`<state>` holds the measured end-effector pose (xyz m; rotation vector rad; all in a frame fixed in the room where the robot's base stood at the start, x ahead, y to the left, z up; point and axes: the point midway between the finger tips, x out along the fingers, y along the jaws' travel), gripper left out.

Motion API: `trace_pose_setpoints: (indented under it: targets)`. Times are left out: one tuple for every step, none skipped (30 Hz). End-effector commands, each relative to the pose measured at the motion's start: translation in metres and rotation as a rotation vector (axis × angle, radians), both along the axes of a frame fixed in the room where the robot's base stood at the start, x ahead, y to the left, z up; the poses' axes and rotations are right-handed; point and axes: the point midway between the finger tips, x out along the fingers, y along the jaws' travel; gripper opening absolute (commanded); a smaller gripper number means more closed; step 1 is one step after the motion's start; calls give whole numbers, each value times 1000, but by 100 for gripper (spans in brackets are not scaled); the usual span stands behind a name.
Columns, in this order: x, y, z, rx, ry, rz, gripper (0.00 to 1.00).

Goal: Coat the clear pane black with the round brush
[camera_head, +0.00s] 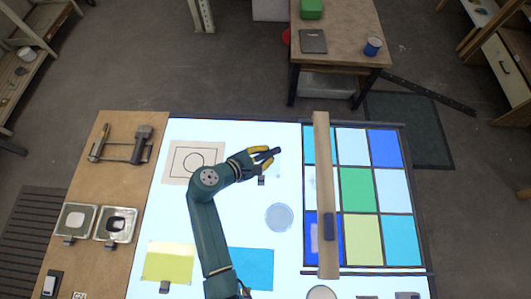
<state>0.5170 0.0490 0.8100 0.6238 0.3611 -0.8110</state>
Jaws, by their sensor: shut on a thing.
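My gripper (263,156) reaches over the upper middle of the glowing table. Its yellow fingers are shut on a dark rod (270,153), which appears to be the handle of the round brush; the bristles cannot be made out. A small dark block (261,181) shows just below the fingers. A faint pale-blue round shape (279,217) lies to the lower right. I cannot tell which shape is the clear pane, as clear glass hardly shows against the white light. Two square metal trays stand at the left, one with dark paint (117,224), the other (76,220) pale inside.
A wooden bar (326,262) lies over a grid of coloured panes (357,188) at the right. A yellow sheet (168,262) and a blue sheet (256,265) lie in front. A paper with a circle (176,174) and a tool rack (121,152) are at the left.

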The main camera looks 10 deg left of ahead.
Motion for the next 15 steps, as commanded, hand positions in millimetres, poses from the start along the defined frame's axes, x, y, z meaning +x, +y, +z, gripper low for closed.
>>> trace_pose_setpoints:
  targets:
    - [0, 0, 0, 0, 0, 0, 0]
    - [0, 0, 0, 0, 0, 0, 0]
    - [0, 0, 0, 0, 0, 0, 0]
    - [0, 0, 0, 0, 0, 0, 0]
    - [0, -1, 1, 0, 0, 0, 0]
    - [0, -2, 1, 0, 1, -1, 0]
    - [0, -4, 1, -1, 0, -1, 0]
    - [0, -6, 2, 0, 0, -2, 0]
    - [1, -9, 2, 0, 0, -2, 0]
    - [1, -11, 2, -1, 1, -2, 0]
    - [1, -14, 2, -1, 1, -3, 0]
    - [1, -18, 2, -1, 2, -3, 0]
    - [2, -21, 2, -1, 2, -3, 0]
    - [2, -23, 1, 0, 2, -2, 0]
    - [2, -27, 1, -1, 1, -3, 0]
